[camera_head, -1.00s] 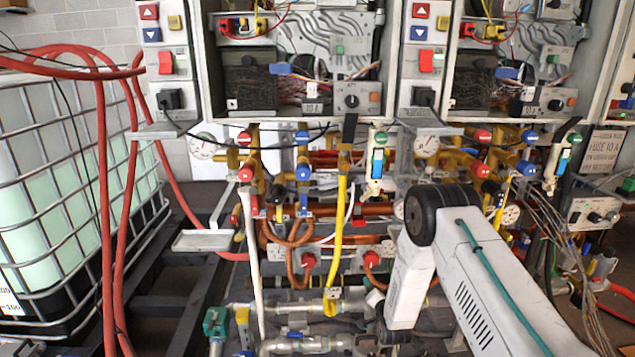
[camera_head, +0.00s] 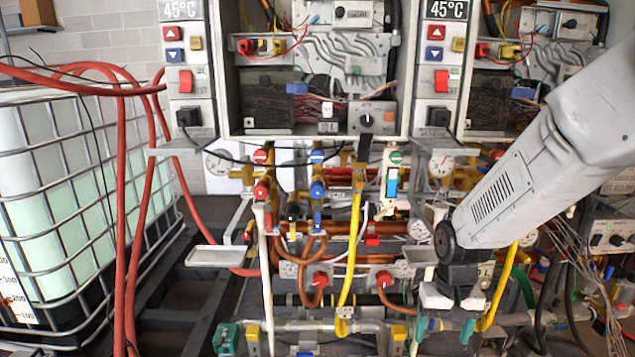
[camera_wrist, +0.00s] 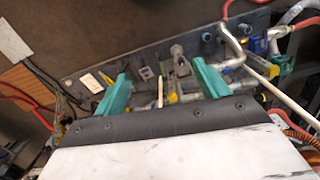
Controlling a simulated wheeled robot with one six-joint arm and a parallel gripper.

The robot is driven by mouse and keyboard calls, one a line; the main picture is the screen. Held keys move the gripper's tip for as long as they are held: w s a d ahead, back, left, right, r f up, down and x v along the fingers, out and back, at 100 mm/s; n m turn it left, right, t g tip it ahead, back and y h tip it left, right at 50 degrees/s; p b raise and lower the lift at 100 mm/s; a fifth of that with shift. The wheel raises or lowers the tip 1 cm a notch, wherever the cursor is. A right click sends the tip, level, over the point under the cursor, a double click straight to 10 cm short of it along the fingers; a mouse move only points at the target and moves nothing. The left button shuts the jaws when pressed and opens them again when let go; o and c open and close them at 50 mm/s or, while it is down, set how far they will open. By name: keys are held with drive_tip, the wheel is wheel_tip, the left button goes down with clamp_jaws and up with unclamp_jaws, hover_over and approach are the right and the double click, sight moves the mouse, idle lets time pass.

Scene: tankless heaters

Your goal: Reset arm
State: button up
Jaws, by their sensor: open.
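My white arm (camera_head: 505,195) enters the head view from the right and slopes down to a dark wrist joint. My gripper (camera_head: 444,332) hangs below that joint, in front of the lower pipes. Its two teal fingers are spread apart. In the wrist view my gripper (camera_wrist: 160,70) is open, with nothing held between its fingers. Behind the gap are a grey plate (camera_wrist: 75,82) with fittings and a thin light stick-like piece. How far the fingertips are from these fittings is unclear.
Open heater cabinets (camera_head: 310,80) with control panels (camera_head: 186,60) stand at the back. Valves and copper pipes (camera_head: 340,228) run below them. A caged white tank (camera_head: 60,210) and red hoses (camera_head: 122,210) are at left. Loose cables (camera_head: 575,260) hang at right. A small tray (camera_head: 208,256) juts out.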

drive_tip(key=s+d+r+n+t, duration=0.1)
drive_tip(key=s+r+t, duration=0.1)
drive_tip(key=s+r, duration=1.6)
drive_tip(key=s, duration=0.4)
drive_tip(key=shift+d+r, duration=0.15)
drive_tip(key=shift+r, duration=0.15)
idle(1.2)
